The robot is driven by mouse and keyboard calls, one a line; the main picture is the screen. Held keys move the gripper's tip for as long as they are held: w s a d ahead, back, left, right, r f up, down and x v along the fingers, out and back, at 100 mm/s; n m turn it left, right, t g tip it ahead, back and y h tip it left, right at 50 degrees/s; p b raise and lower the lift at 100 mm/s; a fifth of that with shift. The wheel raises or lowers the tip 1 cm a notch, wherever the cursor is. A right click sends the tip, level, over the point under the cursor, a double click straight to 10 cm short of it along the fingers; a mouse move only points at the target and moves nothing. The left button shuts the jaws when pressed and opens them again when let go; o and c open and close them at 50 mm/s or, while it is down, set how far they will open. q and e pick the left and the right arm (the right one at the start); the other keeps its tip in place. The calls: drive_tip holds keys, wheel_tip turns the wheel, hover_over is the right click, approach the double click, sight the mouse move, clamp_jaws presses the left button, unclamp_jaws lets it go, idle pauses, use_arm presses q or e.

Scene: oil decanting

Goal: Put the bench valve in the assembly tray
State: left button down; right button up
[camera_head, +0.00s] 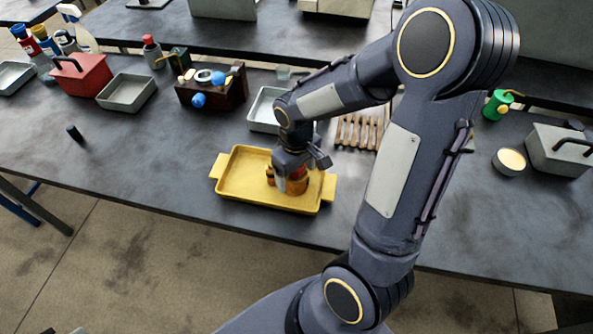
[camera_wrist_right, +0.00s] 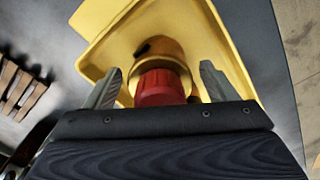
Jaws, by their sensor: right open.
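The bench valve, a brass body with a red top, stands in the yellow assembly tray (camera_head: 240,172). In the head view the valve (camera_head: 299,185) is near the tray's right end, partly hidden by my right gripper (camera_head: 296,176). In the right wrist view the valve's red top (camera_wrist_right: 160,88) lies between the two fingers of the right gripper (camera_wrist_right: 160,80), with a gap on each side. The right gripper is open and points down over the tray. The tray also shows in the wrist view (camera_wrist_right: 100,30). My left gripper is not in view.
Behind the tray are a grey metal tray (camera_head: 262,110) and a rack of wooden-handled tools (camera_head: 358,132). A red toolbox (camera_head: 82,75) and a dark box with a blue knob (camera_head: 212,88) stand at the back left. The table left of the tray is mostly clear.

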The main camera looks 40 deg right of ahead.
wheel_tip(320, 180, up, 11)
drive_tip(key=shift+r+p, duration=0.1)
drive_tip(key=shift+p, duration=0.35)
drive_tip(key=shift+s+r, duration=0.1)
drive_tip(key=shift+r, duration=0.45)
drive_tip(key=s+a+r+m+t+y, duration=0.1)
drive_tip(key=s+a+m+t+y, duration=0.2)
drive_tip(key=s+a+t, duration=0.2)
drive_tip(key=s+a, duration=0.3)
drive_tip(key=s, duration=0.4)
drive_tip(key=shift+r+t+y, duration=0.3)
drive_tip(key=shift+y, duration=0.1)
